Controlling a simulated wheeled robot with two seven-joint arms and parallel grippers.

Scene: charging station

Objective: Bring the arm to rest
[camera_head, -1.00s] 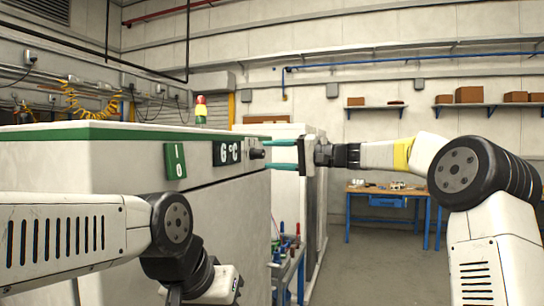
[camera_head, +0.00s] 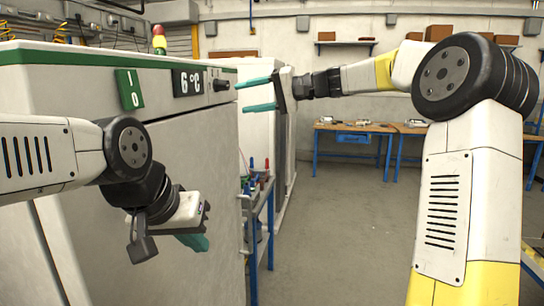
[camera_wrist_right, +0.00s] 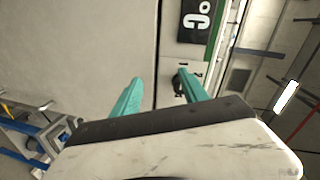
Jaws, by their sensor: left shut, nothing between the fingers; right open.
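My right gripper (camera_head: 256,94) is open and empty, its two teal fingers pointing left toward the front of the white cabinet (camera_head: 160,200). Just beyond the fingers is the dark knob (camera_head: 221,85) beside the 6°C display (camera_head: 188,83). In the right wrist view the knob (camera_wrist_right: 178,82) appears near the right-hand finger, and I cannot tell whether they touch. My left gripper (camera_head: 192,241) is shut and empty, low in front of the cabinet, with its teal fingers partly hidden behind the wrist.
A green I/O switch plate (camera_head: 130,89) is on the cabinet front. A blue-framed cart (camera_head: 262,215) with tools stands to its right. A workbench (camera_head: 352,128) and wall shelf (camera_head: 470,41) are at the back. Open floor (camera_head: 340,220) lies in the middle.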

